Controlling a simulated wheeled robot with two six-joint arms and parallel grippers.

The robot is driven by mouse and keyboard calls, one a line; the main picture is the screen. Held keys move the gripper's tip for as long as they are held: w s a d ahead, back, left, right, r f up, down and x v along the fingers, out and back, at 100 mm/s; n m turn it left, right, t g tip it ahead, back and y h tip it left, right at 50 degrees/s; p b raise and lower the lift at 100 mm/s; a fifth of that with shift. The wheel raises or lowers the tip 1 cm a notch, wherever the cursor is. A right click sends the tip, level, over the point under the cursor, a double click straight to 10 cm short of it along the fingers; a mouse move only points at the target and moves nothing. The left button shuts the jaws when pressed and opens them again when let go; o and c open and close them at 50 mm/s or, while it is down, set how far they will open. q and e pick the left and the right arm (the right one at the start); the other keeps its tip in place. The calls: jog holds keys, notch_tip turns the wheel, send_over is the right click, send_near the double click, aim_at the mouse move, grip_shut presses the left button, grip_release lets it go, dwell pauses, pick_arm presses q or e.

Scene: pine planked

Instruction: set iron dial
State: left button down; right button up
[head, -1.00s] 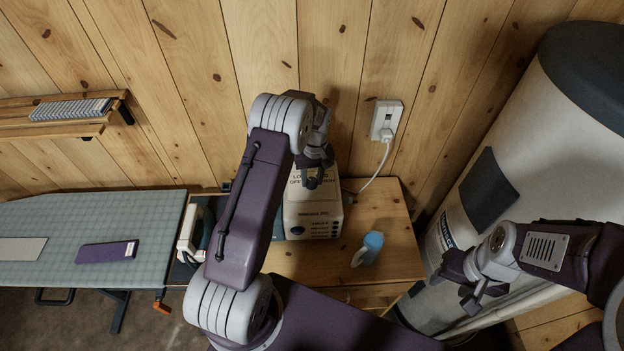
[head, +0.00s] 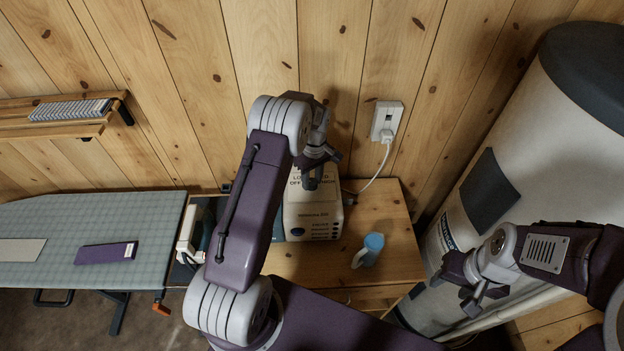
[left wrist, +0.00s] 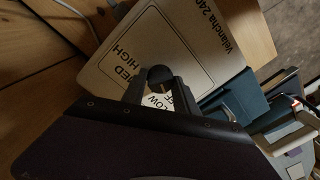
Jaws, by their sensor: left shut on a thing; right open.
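The iron's pale station box (head: 312,218) stands on the wooden cabinet, with printed lettering on its top and front. In the left wrist view its top panel (left wrist: 160,42) reads MED, HIGH, LOW and part of OFF around a small dark dial (left wrist: 159,74). My left gripper (head: 318,172) is over the box from above. In the left wrist view its two fingers (left wrist: 160,92) are closed on either side of the dial. The dial's pointer is hidden, so its setting cannot be told. My right gripper (head: 470,290) is open and empty at the right, beside the white tank.
A white cord runs to the wall outlet (head: 386,120). The large tank (head: 540,140) fills the right.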

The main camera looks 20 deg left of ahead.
pick_arm(q)
jog(key=c, duration=0.9)
grip_release()
jog(key=shift+c, duration=0.2)
